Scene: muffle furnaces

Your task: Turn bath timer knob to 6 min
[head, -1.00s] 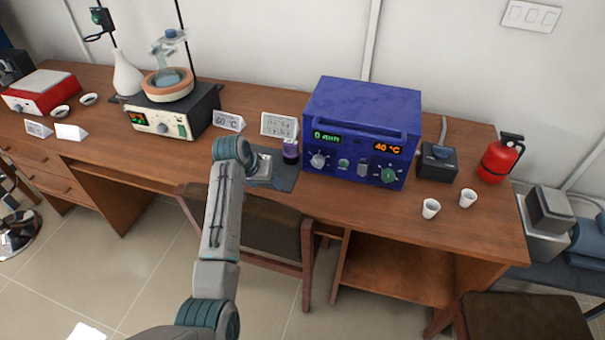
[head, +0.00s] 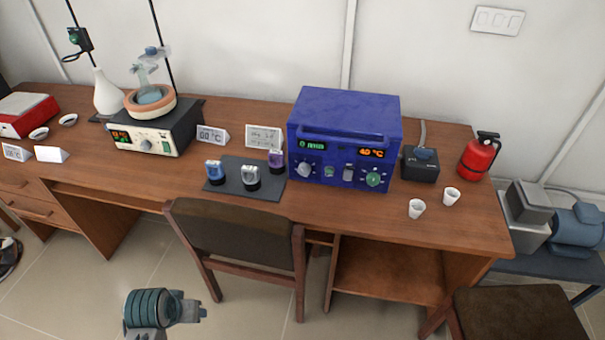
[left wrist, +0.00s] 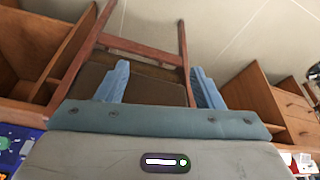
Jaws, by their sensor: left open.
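The blue bath unit (head: 343,115) stands on the table. Its front has a green display (head: 312,146) on the left, too blurred to read, and an orange display (head: 371,153) reading about 40 °C. The grey knob (head: 305,170) is under the green display; its setting is too small to read. A green knob (head: 373,179) sits at the right. My left gripper (head: 192,309) is low in front of the table, over the floor, well apart from the unit. In the left wrist view, its blue fingers (left wrist: 158,87) are spread and empty. My right gripper is not in view.
A chair (head: 235,235) stands before the table. A black box (head: 420,165), two white cups (head: 416,209) and a red extinguisher (head: 479,157) are to the right. A flask heater (head: 150,140) is farther left.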

